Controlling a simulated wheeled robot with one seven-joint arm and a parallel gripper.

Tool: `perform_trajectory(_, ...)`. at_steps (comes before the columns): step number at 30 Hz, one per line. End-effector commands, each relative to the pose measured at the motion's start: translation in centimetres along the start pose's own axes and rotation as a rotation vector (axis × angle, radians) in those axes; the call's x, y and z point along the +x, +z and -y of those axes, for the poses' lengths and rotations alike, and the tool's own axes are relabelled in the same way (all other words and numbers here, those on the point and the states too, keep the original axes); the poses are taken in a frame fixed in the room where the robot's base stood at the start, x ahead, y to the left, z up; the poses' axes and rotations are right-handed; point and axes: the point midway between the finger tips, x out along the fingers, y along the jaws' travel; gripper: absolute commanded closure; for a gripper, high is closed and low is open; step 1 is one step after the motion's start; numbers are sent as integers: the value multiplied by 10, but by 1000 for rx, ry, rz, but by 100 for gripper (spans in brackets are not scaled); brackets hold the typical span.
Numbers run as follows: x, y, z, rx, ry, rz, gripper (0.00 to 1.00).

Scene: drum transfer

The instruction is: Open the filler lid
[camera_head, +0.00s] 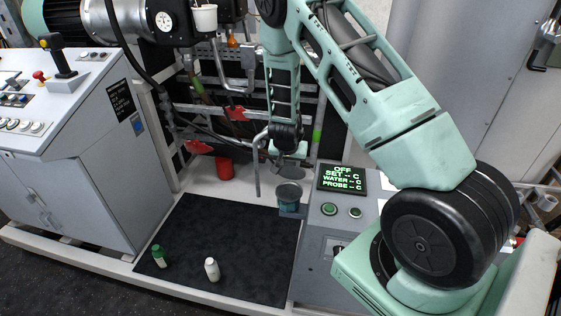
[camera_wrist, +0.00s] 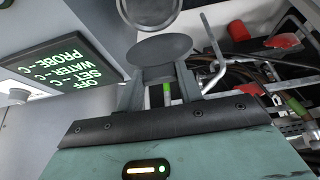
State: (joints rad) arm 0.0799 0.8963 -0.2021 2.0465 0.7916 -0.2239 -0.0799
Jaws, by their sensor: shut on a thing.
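The filler lid (camera_head: 291,174) is a dark grey round disc just above a small cylindrical filler neck (camera_head: 289,194) beside the display. My gripper (camera_head: 289,158) reaches down from above, its fingers at the lid. In the wrist view the lid (camera_wrist: 160,50) is a flat dark oval at the tips of my gripper (camera_wrist: 160,82), which is shut on it. The round rim of the filler (camera_wrist: 149,14) shows just beyond the lid, cut by the top edge. In the head view a gap shows between lid and neck. Any hinge is hidden.
A display (camera_head: 342,179) reading OFF stands right of the filler, with two green buttons below. A bent metal pipe (camera_head: 257,168) rises close on the left. A red cup (camera_head: 224,168) stands farther left. Green (camera_head: 159,256) and white (camera_head: 212,269) bottles stand on the black mat (camera_head: 215,235).

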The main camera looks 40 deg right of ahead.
Motion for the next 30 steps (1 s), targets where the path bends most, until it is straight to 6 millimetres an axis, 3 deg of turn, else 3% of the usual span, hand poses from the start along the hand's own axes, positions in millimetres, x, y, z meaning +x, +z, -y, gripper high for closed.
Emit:
perform_trajectory(1, -2, -12, -2, 3, 0, -15, 100)
perform_trajectory(5, 0, -25, -5, 4, 0, -17, 100)
perform_trajectory(12, 12, -50, -6, 2, 1, 177, 100)
perform_trajectory(15, 19, -58, -6, 2, 1, 256, 100)
perform_trajectory(30, 40, -81, -6, 4, 0, 251, 100)
